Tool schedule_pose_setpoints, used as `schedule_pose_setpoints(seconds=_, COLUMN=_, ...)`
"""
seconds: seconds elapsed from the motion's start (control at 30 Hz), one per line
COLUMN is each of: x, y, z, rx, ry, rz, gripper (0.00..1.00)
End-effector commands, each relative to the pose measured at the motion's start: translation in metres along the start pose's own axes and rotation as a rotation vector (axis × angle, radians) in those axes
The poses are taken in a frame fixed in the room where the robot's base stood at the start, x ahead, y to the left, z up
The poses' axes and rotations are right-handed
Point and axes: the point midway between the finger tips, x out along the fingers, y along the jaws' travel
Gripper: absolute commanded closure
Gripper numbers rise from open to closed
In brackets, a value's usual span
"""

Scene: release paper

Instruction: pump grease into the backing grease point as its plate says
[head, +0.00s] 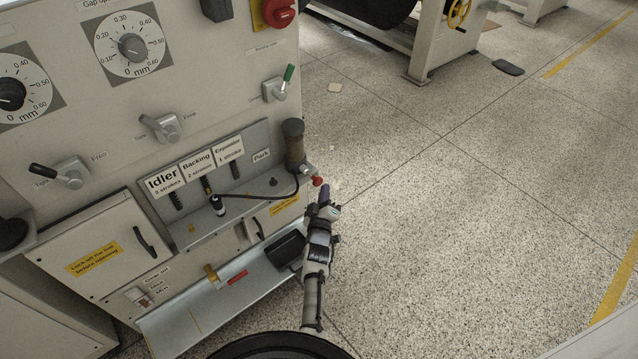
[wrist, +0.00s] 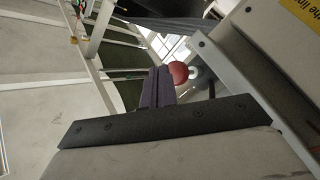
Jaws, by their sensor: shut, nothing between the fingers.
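The backing plate (head: 197,163) reads "Backing", with what looks like "2 strokes" below, between the Idler plate (head: 164,182) and the Expander plate (head: 229,148). A black hose runs from the grease pump (head: 294,143) to a coupler (head: 217,205) below the backing plate. The coupler appears to sit on the backing point; its exact seating is too small to tell. The pump lever ends in a red knob (head: 317,181), also seen in the wrist view (wrist: 179,73). My gripper (head: 325,193) is shut and empty, close beside the knob; I cannot tell whether they touch.
The Park spot (head: 262,156) lies left of the pump. A green-handled switch (head: 288,74) is above it. A sloped metal ledge (head: 200,309) with a black box (head: 287,249) juts out below the panel. The floor (head: 450,230) to the right is clear.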

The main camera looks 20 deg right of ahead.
Motion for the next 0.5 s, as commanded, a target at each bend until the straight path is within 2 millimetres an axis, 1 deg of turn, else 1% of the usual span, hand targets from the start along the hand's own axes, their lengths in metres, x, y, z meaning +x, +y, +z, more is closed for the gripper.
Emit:
schedule_pose_setpoints(seconds=0.27, x=-0.001, y=0.0, z=0.002, rx=-0.001, ry=-0.001, rz=0.0, gripper=1.0)
schedule_pose_setpoints(seconds=0.5, x=-0.016, y=0.009, z=0.015, rx=-0.003, ry=-0.002, rz=0.002, gripper=1.0)
